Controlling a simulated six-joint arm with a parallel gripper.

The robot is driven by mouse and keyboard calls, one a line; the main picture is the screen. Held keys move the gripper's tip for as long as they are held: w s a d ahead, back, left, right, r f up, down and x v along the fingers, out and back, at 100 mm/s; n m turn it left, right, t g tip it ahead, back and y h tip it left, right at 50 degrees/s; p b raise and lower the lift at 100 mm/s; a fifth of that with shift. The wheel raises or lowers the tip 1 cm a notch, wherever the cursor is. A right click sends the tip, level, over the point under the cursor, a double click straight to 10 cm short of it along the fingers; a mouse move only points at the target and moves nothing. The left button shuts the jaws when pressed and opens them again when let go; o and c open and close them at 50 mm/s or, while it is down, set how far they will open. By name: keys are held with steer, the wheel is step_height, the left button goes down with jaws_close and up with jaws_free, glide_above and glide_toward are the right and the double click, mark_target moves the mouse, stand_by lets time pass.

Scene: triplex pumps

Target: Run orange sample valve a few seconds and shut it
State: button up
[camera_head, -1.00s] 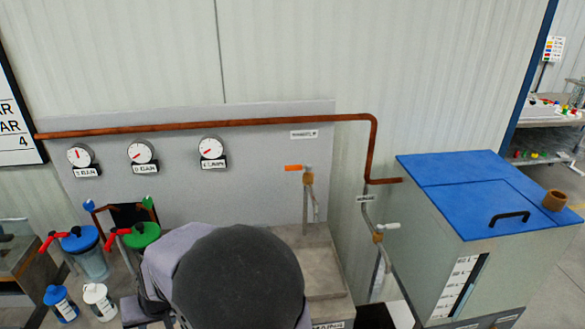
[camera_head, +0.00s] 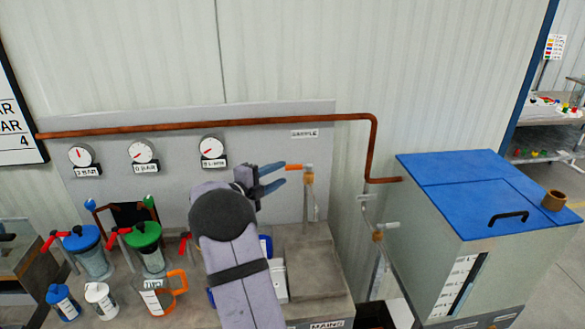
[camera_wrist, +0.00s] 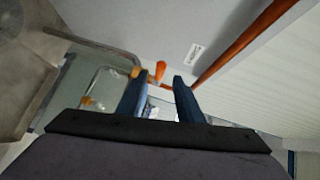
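The sample valve has an orange lever (camera_head: 293,167) lying level and pointing left from its brass body (camera_head: 309,178), under a small SAMPLE label (camera_head: 305,133). Its spout hangs over the grey basin (camera_head: 318,270). My gripper (camera_head: 284,175) has its two blue fingers apart, with the tips close to the lever's left end. In the wrist view, the orange lever (camera_wrist: 160,71) shows between and just beyond the open fingertips (camera_wrist: 159,76). I cannot tell whether the fingers touch it. No stream from the spout is visible.
Three dial gauges (camera_head: 143,152) sit on the panel at left. A jug with an orange handle (camera_head: 160,295) and lidded canisters (camera_head: 82,247) stand at lower left. A copper pipe (camera_head: 250,122) runs above the valve. A blue-lidded tank (camera_head: 490,190) stands at right.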

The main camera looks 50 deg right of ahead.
mark_target(289, 169)
steer(key=shift+s+d+p, duration=0.1)
steer(key=shift+d+p, duration=0.2)
steer(key=shift+d, duration=0.15)
steer(key=shift+d+f+p, duration=0.15)
steer(key=shift+d+p, duration=0.35)
steer(key=shift+d, duration=0.55)
steer(key=shift+d+f+p, duration=0.2)
steer(key=shift+d+p, duration=0.25)
steer(key=shift+d, duration=0.65)
steer(key=shift+d+f+p, duration=0.15)
steer(key=shift+d+p, duration=0.35)
steer(key=shift+d, duration=0.55)
jaws_close()
